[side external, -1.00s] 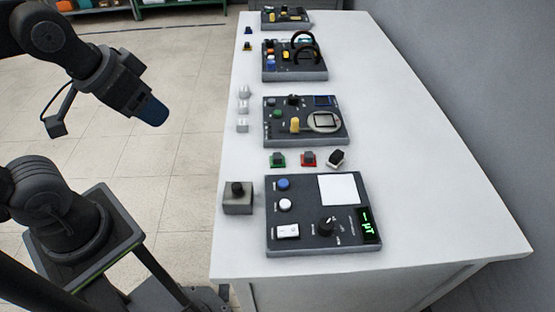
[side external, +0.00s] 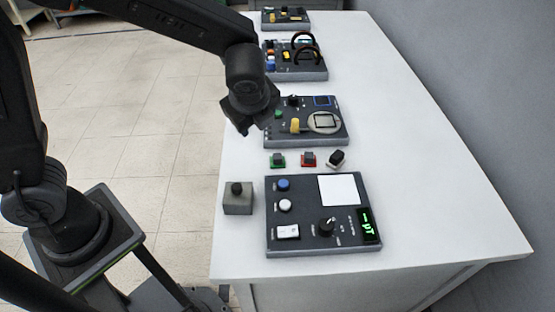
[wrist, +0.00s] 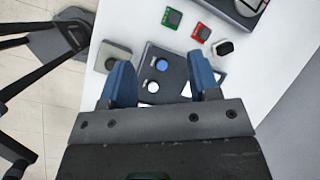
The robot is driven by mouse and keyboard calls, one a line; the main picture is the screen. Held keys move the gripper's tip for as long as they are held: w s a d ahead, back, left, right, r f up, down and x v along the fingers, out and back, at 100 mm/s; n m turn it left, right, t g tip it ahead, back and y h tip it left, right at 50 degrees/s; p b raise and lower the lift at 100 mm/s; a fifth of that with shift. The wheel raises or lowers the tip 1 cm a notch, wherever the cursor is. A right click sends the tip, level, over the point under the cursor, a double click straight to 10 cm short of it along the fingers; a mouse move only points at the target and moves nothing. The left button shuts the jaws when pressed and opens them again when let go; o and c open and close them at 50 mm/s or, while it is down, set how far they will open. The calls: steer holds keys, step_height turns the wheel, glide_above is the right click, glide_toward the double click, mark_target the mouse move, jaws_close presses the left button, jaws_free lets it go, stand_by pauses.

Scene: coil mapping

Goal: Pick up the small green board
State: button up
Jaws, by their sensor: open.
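The small green board (side external: 277,160) lies on the white table with a dark block on top, left of a similar red board (side external: 308,159). In the wrist view the green board (wrist: 172,17) is near the top edge, beyond my fingertips. My gripper (wrist: 162,78) is open and empty, its two blue fingers spread over the near dark panel (wrist: 160,60). In the side view my wrist hangs above the table's left edge, farther back than the green board, and the fingers are not clear there.
A black-and-white piece (side external: 336,158) lies right of the red board. A grey box with a black knob (side external: 237,198) stands left of the near panel (side external: 345,237). Another panel (side external: 300,139) lies behind the boards. The table's right side is clear.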

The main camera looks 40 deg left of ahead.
steer(key=w+d+f+m, duration=0.4)
steer(key=d+f+m, duration=0.1)
steer(key=f+m, duration=0.2)
glide_toward(278, 156)
steer(key=shift+t+y, duration=0.3)
steer(key=shift+y, duration=0.1)
steer(key=f, duration=0.2)
steer(key=w+f, duration=0.1)
steer(key=f, duration=0.1)
steer(key=shift+w+a, duration=0.15)
steer(key=x, duration=0.4)
steer(key=shift+a, duration=0.4)
steer(key=shift+a+f, duration=0.2)
steer(key=shift+f, duration=0.25)
steer(key=shift+c, duration=0.5)
steer(key=c, duration=0.6)
steer(key=shift+o, duration=0.2)
